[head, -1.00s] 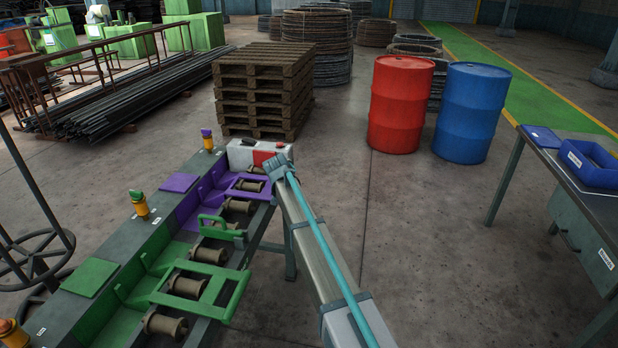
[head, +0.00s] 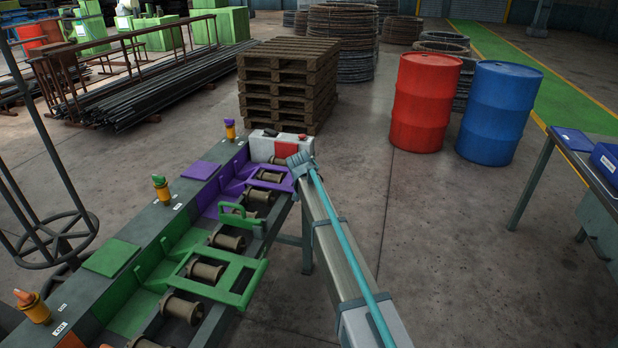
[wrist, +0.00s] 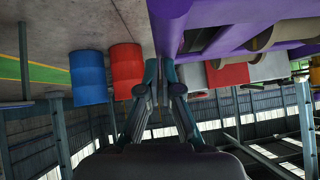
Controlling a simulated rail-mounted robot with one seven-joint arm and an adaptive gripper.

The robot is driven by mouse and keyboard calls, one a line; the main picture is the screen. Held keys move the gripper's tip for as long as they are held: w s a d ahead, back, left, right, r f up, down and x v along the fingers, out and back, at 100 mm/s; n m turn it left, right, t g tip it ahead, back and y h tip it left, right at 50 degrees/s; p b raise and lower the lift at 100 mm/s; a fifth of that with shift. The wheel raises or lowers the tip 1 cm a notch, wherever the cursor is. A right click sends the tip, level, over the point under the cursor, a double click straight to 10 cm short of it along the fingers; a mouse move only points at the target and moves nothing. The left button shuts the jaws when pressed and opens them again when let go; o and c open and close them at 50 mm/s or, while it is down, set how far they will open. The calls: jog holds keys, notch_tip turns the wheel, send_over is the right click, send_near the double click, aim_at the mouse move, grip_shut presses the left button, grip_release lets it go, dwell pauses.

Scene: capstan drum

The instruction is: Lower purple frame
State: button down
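The purple frame (head: 264,189) lies low over the rollers at the far end of the drum line in the head view. Its right end is partly hidden by my gripper (head: 299,160). In the wrist view a large purple part (wrist: 168,28) fills the space just past the tips of my gripper (wrist: 159,68). The fingers stand close together with a narrow gap at the purple part's edge. I cannot tell whether they touch or hold it.
A white and red case (head: 280,146) stands beyond the purple frame. Red (head: 424,103) and blue (head: 499,113) drums stand right, with clear floor before them.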

jog(key=w+d+r+v, duration=0.1)
jog(key=r+v, duration=0.1)
jog(key=v, duration=1)
jog(key=shift+d+r, duration=0.2)
jog(key=shift+r, duration=0.05)
jog(key=shift+w, duration=0.1)
